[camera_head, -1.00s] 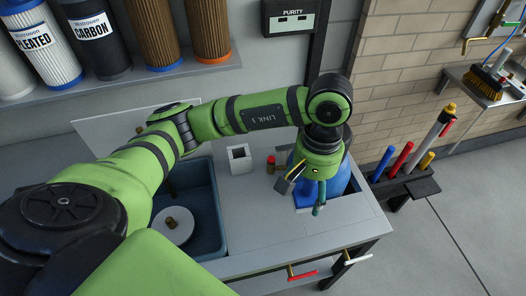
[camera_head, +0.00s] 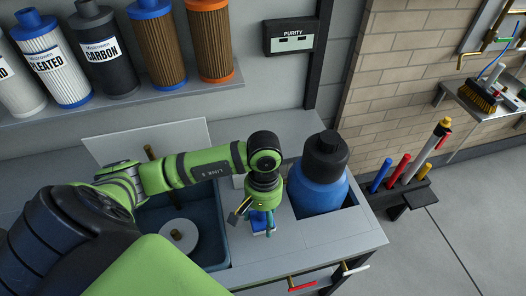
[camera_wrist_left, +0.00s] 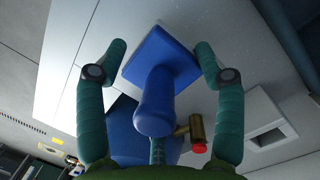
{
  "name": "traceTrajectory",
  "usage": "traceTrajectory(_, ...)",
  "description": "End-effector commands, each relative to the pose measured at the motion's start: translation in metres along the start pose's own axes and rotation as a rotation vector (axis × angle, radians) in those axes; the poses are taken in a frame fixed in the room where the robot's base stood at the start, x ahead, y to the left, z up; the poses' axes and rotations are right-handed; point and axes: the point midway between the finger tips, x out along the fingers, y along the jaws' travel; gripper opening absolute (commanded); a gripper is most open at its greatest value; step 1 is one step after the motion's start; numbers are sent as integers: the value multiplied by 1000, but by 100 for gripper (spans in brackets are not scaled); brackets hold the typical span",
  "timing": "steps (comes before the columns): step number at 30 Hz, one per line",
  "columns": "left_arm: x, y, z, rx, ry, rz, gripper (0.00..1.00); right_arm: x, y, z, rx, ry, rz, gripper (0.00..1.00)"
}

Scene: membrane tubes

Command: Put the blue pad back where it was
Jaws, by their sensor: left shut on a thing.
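The blue pad (camera_wrist_left: 162,60) is a flat square plate with a thick blue stem in the left wrist view. In the head view it shows as a small blue patch (camera_head: 260,221) beneath my left gripper (camera_head: 259,227). My left gripper is shut on the pad; its two green fingers (camera_wrist_left: 160,76) flank it in the wrist view. The pad is over the light grey counter, between the sink and the blue bottle. I cannot tell whether it touches the counter. My right gripper is not in view.
A big blue bottle (camera_head: 318,188) with a black cap stands right of the gripper. The sink (camera_head: 205,228) with a white disc (camera_head: 179,236) lies left. A red-tipped brass fitting (camera_wrist_left: 196,132) and a white hollow block (camera_wrist_left: 268,132) show close by in the wrist view. Counter space (camera_head: 335,232) in front is clear.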

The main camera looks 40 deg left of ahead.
Motion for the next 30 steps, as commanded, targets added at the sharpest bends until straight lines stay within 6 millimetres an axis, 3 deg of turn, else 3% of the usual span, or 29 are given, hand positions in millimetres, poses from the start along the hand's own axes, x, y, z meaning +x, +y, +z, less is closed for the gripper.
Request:
traceTrajectory(5,19,0,-2,-1,-3,0,19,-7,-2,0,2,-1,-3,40)
traceTrajectory(17,24,0,-4,1,0,0,19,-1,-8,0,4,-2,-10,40)
traceTrajectory(18,23,0,-3,1,0,0,85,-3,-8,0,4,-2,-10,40)
traceTrajectory(19,23,0,-3,1,0,0,93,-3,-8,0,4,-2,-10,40)
traceTrajectory(30,21,0,-3,0,-1,0,93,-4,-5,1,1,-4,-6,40)
